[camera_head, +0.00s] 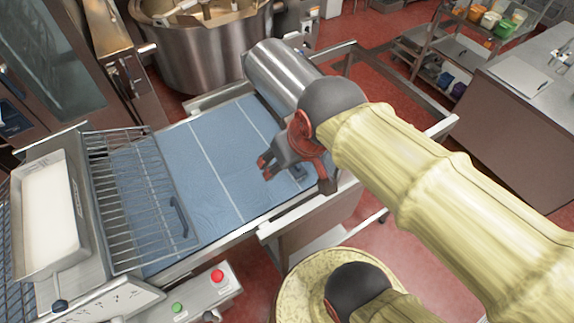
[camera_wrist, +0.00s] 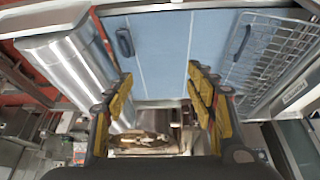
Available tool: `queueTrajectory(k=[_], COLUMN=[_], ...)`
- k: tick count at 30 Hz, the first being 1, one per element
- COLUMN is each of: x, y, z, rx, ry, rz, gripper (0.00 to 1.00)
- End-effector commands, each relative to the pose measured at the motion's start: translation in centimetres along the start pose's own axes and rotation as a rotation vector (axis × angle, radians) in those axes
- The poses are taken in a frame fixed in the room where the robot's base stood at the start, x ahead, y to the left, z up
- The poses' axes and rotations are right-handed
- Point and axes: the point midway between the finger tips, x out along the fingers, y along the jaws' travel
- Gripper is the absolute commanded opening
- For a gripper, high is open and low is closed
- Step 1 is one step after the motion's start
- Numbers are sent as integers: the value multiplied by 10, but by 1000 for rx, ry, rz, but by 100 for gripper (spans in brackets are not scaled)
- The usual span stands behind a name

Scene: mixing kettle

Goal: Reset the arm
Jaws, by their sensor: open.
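My gripper (camera_head: 268,163) is above the right part of a blue conveyor surface (camera_head: 200,165) in the head view. Its fingers are spread apart with nothing between them. In the wrist view my gripper (camera_wrist: 158,95) shows two yellow-padded fingers wide open, with the blue surface and a mixing kettle beyond. My arm, in a pale yellow sleeve, comes in from the right. The large steel kettle (camera_head: 200,55) stands at the back of the head view, partly cut off by the top edge.
A steel cylinder (camera_head: 278,72) lies near the conveyor's far right end. A wire guard (camera_head: 125,190) and a tray of white material (camera_head: 48,215) are on the left. A control box with a red button (camera_head: 217,276) is in front. A counter (camera_head: 525,100) stands right.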

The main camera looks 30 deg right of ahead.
Motion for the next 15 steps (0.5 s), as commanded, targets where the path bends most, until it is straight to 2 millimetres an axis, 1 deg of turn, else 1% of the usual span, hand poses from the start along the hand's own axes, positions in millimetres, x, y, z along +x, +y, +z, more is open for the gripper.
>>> queueTrajectory(k=[1, 3, 6, 15], x=[-6, -10, -12, -11], y=[-4, -6, -8, -8], z=[7, 14, 18, 19], rx=[0, 3, 6, 7], ry=[21, 35, 43, 43], rz=[-5, -9, -12, -12], gripper=[56, 56, 56, 56])
